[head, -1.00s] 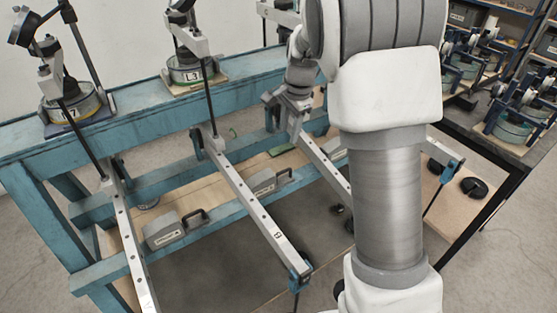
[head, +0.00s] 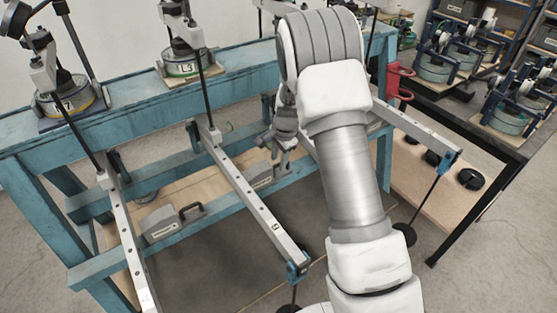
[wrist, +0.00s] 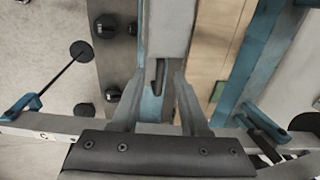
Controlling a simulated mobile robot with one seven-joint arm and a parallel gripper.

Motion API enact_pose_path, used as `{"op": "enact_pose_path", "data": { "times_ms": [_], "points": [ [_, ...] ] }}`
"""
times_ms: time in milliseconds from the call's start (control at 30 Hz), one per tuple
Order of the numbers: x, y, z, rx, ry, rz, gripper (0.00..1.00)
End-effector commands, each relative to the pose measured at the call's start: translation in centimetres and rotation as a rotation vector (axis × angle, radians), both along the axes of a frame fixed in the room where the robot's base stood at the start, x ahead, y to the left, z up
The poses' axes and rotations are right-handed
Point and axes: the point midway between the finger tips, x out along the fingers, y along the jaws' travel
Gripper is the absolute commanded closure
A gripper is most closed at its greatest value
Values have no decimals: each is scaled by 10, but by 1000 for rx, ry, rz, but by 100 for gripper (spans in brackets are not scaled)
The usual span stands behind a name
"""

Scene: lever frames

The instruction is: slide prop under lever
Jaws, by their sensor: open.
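My gripper (head: 281,138) is at the rear blue frame, between the middle lever (head: 245,195) and the right lever (head: 420,130). In the wrist view, my gripper (wrist: 161,80) is open. A grey block prop (wrist: 168,25) with a dark handle (wrist: 159,75) lies just ahead of the fingertips. The handle appears between or just beyond them, and I cannot tell if they touch. A lever marked C (wrist: 42,133) runs across behind my gripper, partly hidden by it. In the head view, grey props with handles sit on the lower rail, one at left (head: 172,221) and one near the middle (head: 263,177).
The left lever (head: 128,240) and hanging rods with black weights (head: 405,233) stand near the arm. Gauges (head: 183,63) top the blue bench (head: 130,100). A dark table (head: 480,125) with instruments is at right. Grey floor shows between the levers.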

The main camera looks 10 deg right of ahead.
Motion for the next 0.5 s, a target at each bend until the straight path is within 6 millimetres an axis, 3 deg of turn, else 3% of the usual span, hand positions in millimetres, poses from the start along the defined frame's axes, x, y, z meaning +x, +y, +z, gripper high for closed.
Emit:
{"op": "enact_pose_path", "data": {
  "times_ms": [367,500],
  "points": [
    [1,1,-6,1,0,0,55],
    [1,1,-6,1,0,0,79]
  ]
}}
